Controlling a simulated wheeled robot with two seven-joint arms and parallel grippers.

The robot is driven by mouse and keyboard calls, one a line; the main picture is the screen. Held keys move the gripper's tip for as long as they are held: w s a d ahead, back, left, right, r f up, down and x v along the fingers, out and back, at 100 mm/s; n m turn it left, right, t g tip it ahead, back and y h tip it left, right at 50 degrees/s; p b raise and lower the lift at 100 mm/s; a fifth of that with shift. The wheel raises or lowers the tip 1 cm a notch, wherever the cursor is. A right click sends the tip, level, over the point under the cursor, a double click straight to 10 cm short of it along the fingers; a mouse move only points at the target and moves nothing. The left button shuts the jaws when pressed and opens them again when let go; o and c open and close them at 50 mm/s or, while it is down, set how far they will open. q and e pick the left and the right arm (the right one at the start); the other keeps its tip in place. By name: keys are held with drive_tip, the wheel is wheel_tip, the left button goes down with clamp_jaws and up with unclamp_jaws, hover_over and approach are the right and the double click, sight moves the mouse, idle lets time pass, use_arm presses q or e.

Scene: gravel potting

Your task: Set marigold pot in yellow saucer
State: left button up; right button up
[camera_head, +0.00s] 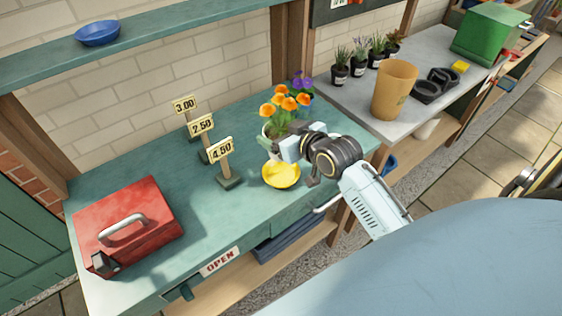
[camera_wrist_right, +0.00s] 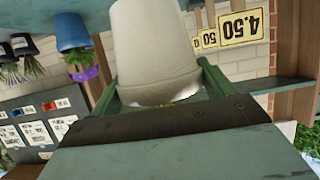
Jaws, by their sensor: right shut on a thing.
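The marigold pot, a pale pot with orange flowers (camera_head: 284,102), is just behind the yellow saucer in the head view. Its white wall (camera_wrist_right: 157,45) fills the upper middle of the right wrist view, which looks upside down. My right gripper (camera_head: 281,146) is shut on this pot, with a green finger on each side in the wrist view. The gripper hides part of the pot in the head view. I cannot tell whether its base touches the bench. The yellow saucer (camera_head: 281,175) lies on the green bench, empty, in front of the pot. My left gripper is not in view.
Price signs (camera_head: 221,151) stand left of the saucer. A blue pot with purple flowers (camera_wrist_right: 72,32) is behind the marigold. A red toolbox (camera_head: 128,222) sits at the bench's left end. The bench (camera_head: 195,215) is clear between toolbox and saucer. A tan pot (camera_head: 394,90) stands on the grey table.

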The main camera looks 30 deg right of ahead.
wheel_tip(320, 180, down, 8)
drive_tip(key=shift+w+r+b, duration=0.1)
drive_tip(key=shift+r+b, duration=0.1)
drive_tip(key=shift+b, duration=0.4)
drive_tip(key=shift+f, duration=0.8)
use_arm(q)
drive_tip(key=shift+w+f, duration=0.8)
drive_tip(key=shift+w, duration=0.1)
use_arm(e)
drive_tip(key=o, duration=1.2)
drive_tip(key=shift+f, duration=0.1)
drive_tip(key=shift+o, duration=0.2)
